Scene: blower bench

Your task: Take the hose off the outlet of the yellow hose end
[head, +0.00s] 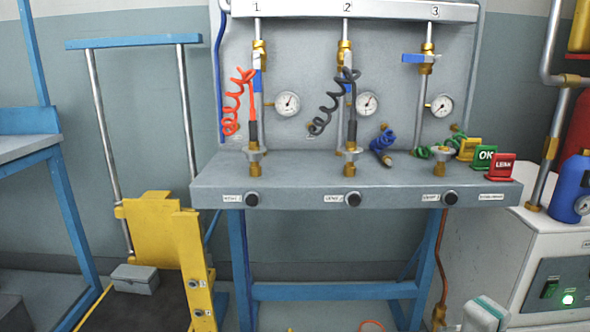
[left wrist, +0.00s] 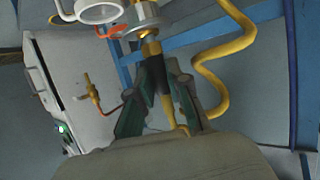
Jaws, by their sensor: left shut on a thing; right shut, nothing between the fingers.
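In the left wrist view, my left gripper (left wrist: 158,103) is shut around the dark sleeve of the yellow hose end (left wrist: 157,78). A brass outlet (left wrist: 151,47) with a pale round collar stands in line with the sleeve, just beyond the fingertips. I cannot tell whether the two are still joined. The yellow hose (left wrist: 212,80) curves up the right side of this view. The left gripper and yellow hose do not show in the head view. My right gripper (head: 484,315) shows partly at the bottom right of the head view, shut and empty.
The grey bench (head: 300,192) carries a red coiled hose (head: 232,105), a dark coiled hose (head: 325,110), a blue coil (head: 382,145) and OK and LEAK signs (head: 492,163). A yellow cart (head: 165,240) stands left, a white cabinet (head: 485,255) right.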

